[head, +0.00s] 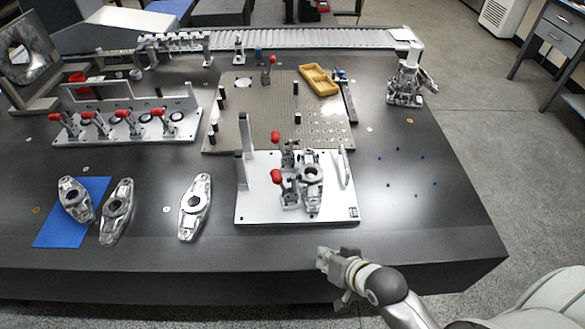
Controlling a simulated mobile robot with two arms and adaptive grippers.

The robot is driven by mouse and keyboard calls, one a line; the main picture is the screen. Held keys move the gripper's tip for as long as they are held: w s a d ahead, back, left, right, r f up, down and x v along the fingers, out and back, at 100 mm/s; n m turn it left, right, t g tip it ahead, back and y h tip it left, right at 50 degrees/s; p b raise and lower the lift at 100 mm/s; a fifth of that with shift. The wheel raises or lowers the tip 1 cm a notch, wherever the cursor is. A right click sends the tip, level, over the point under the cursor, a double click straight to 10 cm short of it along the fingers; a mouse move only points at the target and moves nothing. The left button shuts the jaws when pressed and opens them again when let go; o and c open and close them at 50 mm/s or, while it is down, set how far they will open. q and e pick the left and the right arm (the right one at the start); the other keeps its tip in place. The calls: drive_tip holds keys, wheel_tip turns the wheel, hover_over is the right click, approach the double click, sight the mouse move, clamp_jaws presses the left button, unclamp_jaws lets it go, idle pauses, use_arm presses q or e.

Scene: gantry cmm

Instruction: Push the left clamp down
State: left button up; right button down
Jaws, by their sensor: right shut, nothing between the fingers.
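A white fixture plate (250,207) lies near the front middle of the dark table. On it a silver cast part (311,190) sits beside two red-tipped toggle clamps. The nearer clamp (287,192) has its red tip raised to the left of the part. The farther clamp (286,154) stands behind it, its red tip also up. I cannot tell which one is the left clamp. My right gripper (325,262) is shut and empty, in front of the plate near the table's front edge and apart from both clamps. My left gripper is not in view.
An upright grey post (246,135) stands at the plate's left. A row of red-tipped clamps is on another fixture (70,138) at the left. Loose cast parts (194,208) lie at the front left. A yellow tray (318,80) is behind. The table's right side is mostly clear.

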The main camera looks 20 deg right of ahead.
sight(281, 183)
drive_tip(key=w+d+r+m+t+y, duration=0.1)
drive_tip(key=w+d+r+m+t, duration=0.1)
drive_tip(key=w+r+m+t, duration=0.4)
drive_tip(key=w+d+r+m+t, duration=0.2)
drive_tip(key=w+d+r+m, duration=0.15)
drive_tip(key=r, duration=0.35)
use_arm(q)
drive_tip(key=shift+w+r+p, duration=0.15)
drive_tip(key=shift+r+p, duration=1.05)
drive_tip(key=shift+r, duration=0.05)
use_arm(e)
drive_tip(key=w+a+f, duration=0.1)
drive_tip(key=w+a, duration=0.6)
drive_tip(key=w, duration=0.2)
drive_tip(key=shift+w+f, duration=0.25)
drive_tip(key=shift+f, duration=0.1)
use_arm(q)
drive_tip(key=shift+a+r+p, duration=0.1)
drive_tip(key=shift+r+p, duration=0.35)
drive_tip(key=shift+p, duration=0.05)
use_arm(e)
drive_tip(key=shift+a+r+n, duration=0.1)
drive_tip(key=shift+a+n, duration=0.25)
drive_tip(key=shift+n, duration=0.1)
